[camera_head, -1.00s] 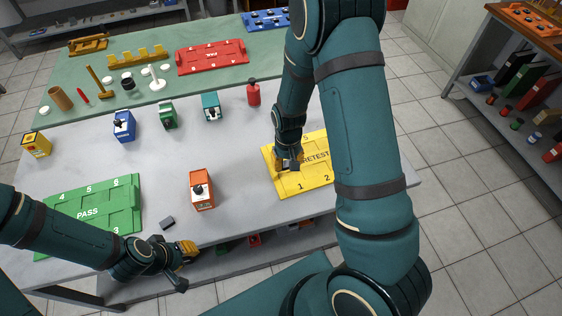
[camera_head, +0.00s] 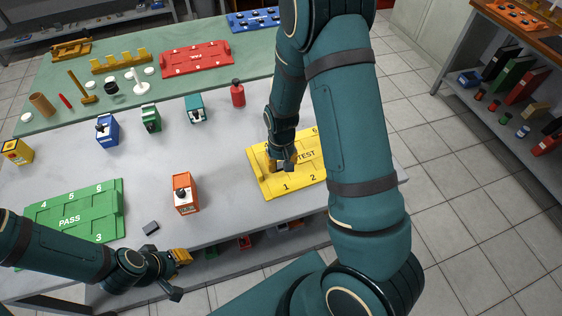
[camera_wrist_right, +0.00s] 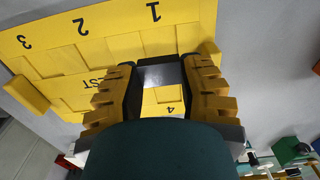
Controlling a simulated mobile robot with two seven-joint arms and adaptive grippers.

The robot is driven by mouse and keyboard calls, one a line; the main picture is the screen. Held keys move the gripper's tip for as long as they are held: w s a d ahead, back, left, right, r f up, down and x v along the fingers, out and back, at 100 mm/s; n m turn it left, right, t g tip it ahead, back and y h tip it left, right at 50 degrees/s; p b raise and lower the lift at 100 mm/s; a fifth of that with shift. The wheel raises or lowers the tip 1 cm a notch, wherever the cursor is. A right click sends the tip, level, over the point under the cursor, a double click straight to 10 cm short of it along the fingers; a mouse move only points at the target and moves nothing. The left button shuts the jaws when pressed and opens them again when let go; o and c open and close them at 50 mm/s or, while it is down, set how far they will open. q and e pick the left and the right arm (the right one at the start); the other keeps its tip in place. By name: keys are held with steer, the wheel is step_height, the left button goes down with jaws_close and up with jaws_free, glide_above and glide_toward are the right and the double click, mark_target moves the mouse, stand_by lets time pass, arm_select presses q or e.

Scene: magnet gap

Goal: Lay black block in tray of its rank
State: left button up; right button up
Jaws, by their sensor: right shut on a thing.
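My right gripper (camera_head: 281,163) is over the yellow RETEST tray (camera_head: 313,176). In the right wrist view its fingers (camera_wrist_right: 160,92) are shut on a dark grey-black block (camera_wrist_right: 160,75). The block is in front of the yellow tray (camera_wrist_right: 95,55), between the numbers 1 and 4; I cannot tell whether it touches the tray. Another small dark block (camera_head: 151,228) lies on the table right of the green PASS tray (camera_head: 98,198). My left gripper (camera_head: 177,275) is open and empty at the table's front edge. A red tray (camera_head: 197,58) lies on the green mat.
An orange device (camera_head: 183,193) stands between the green and yellow trays. Blue (camera_head: 107,130), green (camera_head: 151,118) and teal (camera_head: 195,109) devices and a red bottle (camera_head: 238,93) stand farther back.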

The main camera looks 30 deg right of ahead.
mark_target(281, 177)
steer(key=shift+f+b, duration=1.1)
steer(key=shift+f, duration=0.35)
steer(key=shift+f+b, duration=0.85)
steer(key=shift+f, duration=0.35)
steer(key=shift+f, duration=0.15)
steer(key=o, duration=1)
steer(key=shift+o, duration=0.3)
steer(key=shift+o, duration=0.3)
steer(key=shift+r+p, duration=1.7)
steer(key=shift+r, duration=0.6)
